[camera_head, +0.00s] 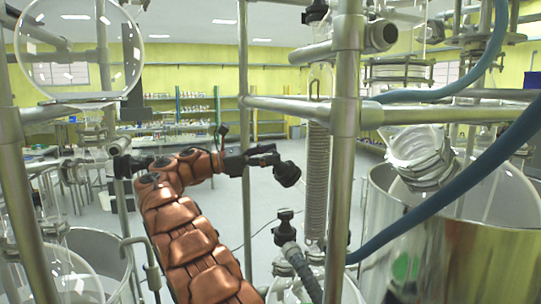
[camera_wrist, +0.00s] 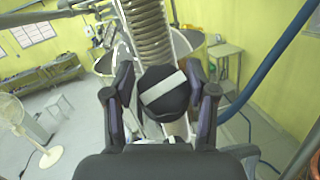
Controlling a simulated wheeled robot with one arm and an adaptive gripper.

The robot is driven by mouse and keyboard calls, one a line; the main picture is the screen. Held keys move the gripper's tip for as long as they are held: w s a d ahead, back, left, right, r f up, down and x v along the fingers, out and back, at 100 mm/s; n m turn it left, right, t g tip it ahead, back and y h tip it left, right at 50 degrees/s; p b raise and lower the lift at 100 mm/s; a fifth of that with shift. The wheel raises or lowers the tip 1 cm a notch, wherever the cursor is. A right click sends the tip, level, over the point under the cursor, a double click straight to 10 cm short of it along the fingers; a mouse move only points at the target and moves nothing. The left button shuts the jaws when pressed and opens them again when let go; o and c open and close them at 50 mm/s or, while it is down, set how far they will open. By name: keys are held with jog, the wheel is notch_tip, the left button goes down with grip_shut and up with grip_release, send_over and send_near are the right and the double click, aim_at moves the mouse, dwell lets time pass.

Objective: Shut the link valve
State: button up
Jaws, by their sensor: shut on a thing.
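The link valve's handle appears to be a black round knob (camera_wrist: 164,92) with a pale bar across its face, in the middle of the wrist view. The bar is tilted, its right end higher. My gripper (camera_wrist: 162,100) has one finger on each side of the knob and is shut on it. In the head view my gripper (camera_head: 264,158) reaches from the left, and the dark knob (camera_head: 287,174) shows at its fingertips, just left of the coiled glass condenser (camera_head: 318,185). The valve body behind the knob is mostly hidden.
Steel frame posts (camera_head: 345,130) and a crossbar (camera_head: 290,106) stand close around my arm. Blue hoses (camera_head: 455,195) run at the right, above a large steel vessel (camera_head: 428,250). A black-capped fitting with a grey hose (camera_head: 300,266) is below my gripper. A fan (camera_wrist: 22,125) stands left.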

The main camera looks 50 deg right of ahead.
jog(key=shift+o, duration=0.4)
jog(key=shift+w+r, duration=0.2)
jog(key=shift+w, duration=0.25)
jog(key=shift+f+m, duration=0.15)
jog(key=shift+m, duration=0.15)
jog(key=shift+a+m+g+y, duration=0.1)
jog(key=shift+m+g+y, duration=0.2)
jog(key=shift+g+y, duration=0.1)
jog(key=shift+c, duration=0.4)
jog(key=shift+s+a+f, duration=0.1)
jog(key=shift+s+f, duration=0.1)
jog(key=shift+c, duration=0.6)
jog(key=shift+f, duration=0.1)
jog(key=shift+s+f+m+g+y, duration=0.2)
jog(key=shift+f+m+g+y, duration=0.1)
jog(key=shift+g, duration=0.1)
jog(key=o, duration=0.7)
jog(key=shift+o, duration=1)
jog(key=shift+d, duration=0.3)
jog(key=shift+o, duration=1.3)
jog(key=shift+a+r, duration=0.1)
jog(key=shift+r, duration=0.05)
